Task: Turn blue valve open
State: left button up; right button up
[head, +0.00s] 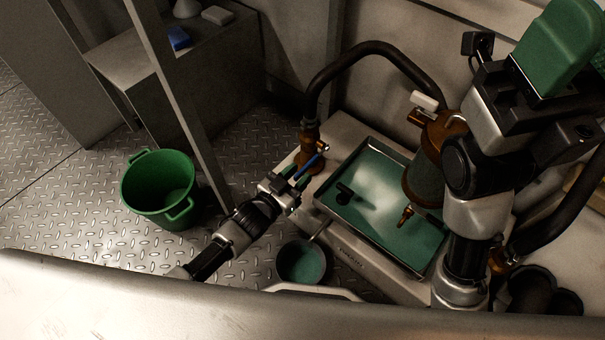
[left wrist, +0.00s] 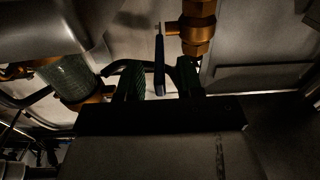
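The blue valve is a brass fitting (head: 309,147) at the foot of a black hose, with a thin blue lever (head: 307,167) pointing down-left. My left gripper (head: 287,187) is beside the lever's lower end. In the left wrist view, the lever (left wrist: 159,78) shows edge-on and dark between the two green-padded fingers of my left gripper (left wrist: 162,80). The fingers are open, with a gap on each side of the lever. The brass fitting (left wrist: 198,25) is just beyond them. My right arm stands at the right of the head view; its gripper does not show.
A green-bottomed tray (head: 375,190) lies right of the valve, with a brass and green cylinder (head: 425,170) over it. A small pan (head: 302,262) is below my left gripper. A green bucket (head: 160,188) stands on the floor left of a metal post (head: 180,100).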

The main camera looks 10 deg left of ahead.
pick_arm(q)
jog(key=shift+x, duration=0.95)
jog(key=shift+c, duration=0.3)
grip_shut()
